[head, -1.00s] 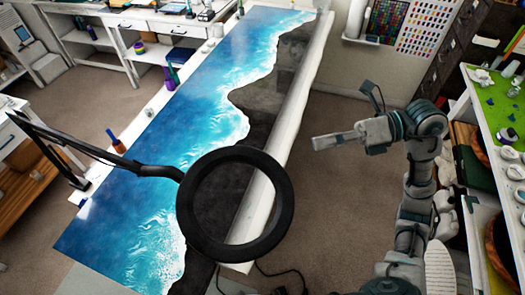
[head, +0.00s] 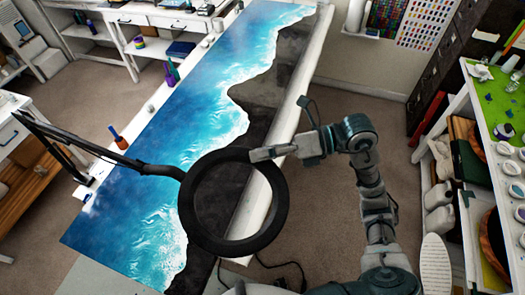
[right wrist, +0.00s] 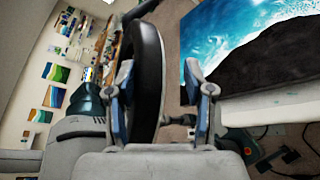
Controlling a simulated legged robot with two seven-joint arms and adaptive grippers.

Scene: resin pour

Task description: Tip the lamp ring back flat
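The lamp ring (head: 283,205) is a thick black hoop at the end of a black jointed lamp arm (head: 100,152). It hangs over the near right edge of the blue-and-black resin table (head: 190,110). In the head view its face is turned towards me; its exact tilt is hard to tell. My right gripper (head: 262,153) is at the ring's upper right rim. In the right wrist view the ring (right wrist: 150,60) shows nearly edge-on between the open fingers (right wrist: 165,95), close to the left finger, with a gap to the right one. My left gripper is out of view.
A shelf unit (head: 480,150) with a green top and small pots stands at the right. Bottles (head: 118,138) stand along the table's left edge. Cables (head: 275,275) lie on the floor below the ring. Bare floor lies between table and shelf.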

